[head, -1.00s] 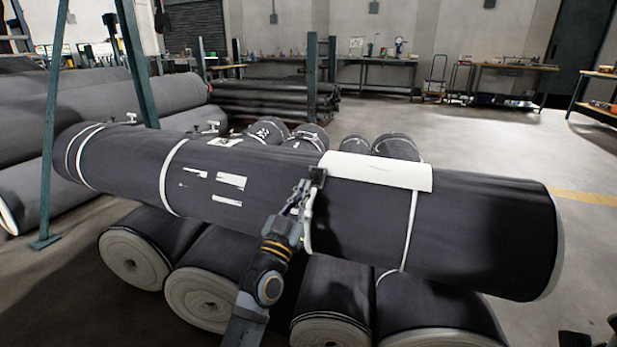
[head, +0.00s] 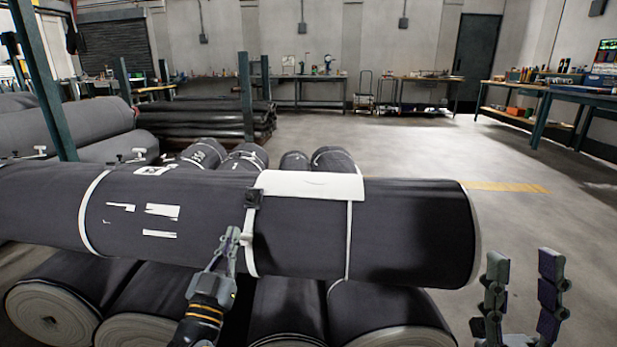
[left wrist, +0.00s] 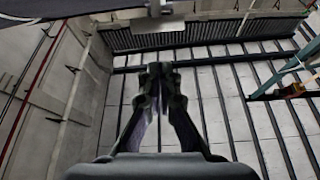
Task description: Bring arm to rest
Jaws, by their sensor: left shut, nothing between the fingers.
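My left gripper (head: 232,236) is shut and empty in the head view, in front of the long dark roll (head: 400,228) that lies across the others. Its tips are near a white strap (head: 251,243) and just below a small black block (head: 253,198) on the roll; I cannot tell whether they touch. In the left wrist view the left gripper's fingers (left wrist: 160,70) meet at the tips with nothing between them. My right gripper (head: 524,256) stands upright at the lower right of the head view, its two fingers spread apart with nothing between them.
Several dark rolls (head: 287,305) lie under the top roll. A white sheet (head: 312,185) lies on it. A green post (head: 40,85) stands at the left, and workbenches (head: 590,95) line the back and right. The floor (head: 400,145) at the right is open.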

